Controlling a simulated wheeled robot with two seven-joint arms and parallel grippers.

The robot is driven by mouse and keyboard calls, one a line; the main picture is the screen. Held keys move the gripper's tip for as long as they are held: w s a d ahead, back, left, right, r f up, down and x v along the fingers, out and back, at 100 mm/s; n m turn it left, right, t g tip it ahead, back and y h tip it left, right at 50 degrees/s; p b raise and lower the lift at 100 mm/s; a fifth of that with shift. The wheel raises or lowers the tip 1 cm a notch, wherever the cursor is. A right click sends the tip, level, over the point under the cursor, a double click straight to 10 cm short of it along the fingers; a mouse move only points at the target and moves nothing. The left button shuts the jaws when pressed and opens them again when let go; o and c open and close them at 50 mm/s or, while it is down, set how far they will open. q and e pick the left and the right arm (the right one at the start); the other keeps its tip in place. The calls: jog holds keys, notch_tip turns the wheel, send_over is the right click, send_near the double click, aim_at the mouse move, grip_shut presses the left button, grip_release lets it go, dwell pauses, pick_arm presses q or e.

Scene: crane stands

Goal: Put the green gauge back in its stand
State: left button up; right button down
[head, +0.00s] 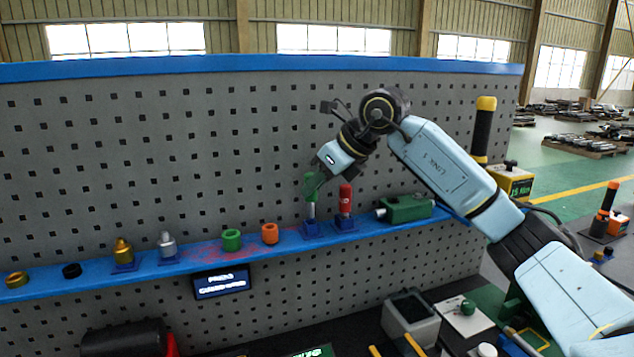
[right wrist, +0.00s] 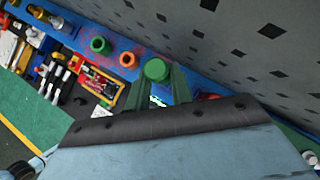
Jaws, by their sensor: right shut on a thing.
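The green gauge (head: 311,187) is upright at the blue shelf, with a silver lower shaft. My right gripper (head: 317,181) comes down from above and is shut on its green upper part. Its round green top also shows in the right wrist view (right wrist: 157,69), between the two fingers. The blue stand (head: 312,229) is directly below the gauge. The shaft's lower end meets the stand in the head view, but I cannot tell how deep it sits. My left gripper is not in view.
A red gauge (head: 346,200) stands close on the right in its own blue stand. An orange ring (head: 270,233) and a green ring (head: 231,240) are to the left. A green block (head: 405,208) lies further right. The pegboard (head: 200,130) rises close behind.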

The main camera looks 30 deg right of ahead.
aim_at(316, 198)
jog(key=shift+f+b, duration=1.1)
jog(key=shift+f, duration=0.65)
jog(key=c, duration=1.1)
grip_release()
jog(key=shift+r, duration=0.1)
jog(key=shift+c, duration=0.2)
jog(key=shift+p+v, duration=0.9)
jog(key=shift+v, duration=1.65)
jog(key=v, duration=1.3)
jog(key=shift+r, duration=0.2)
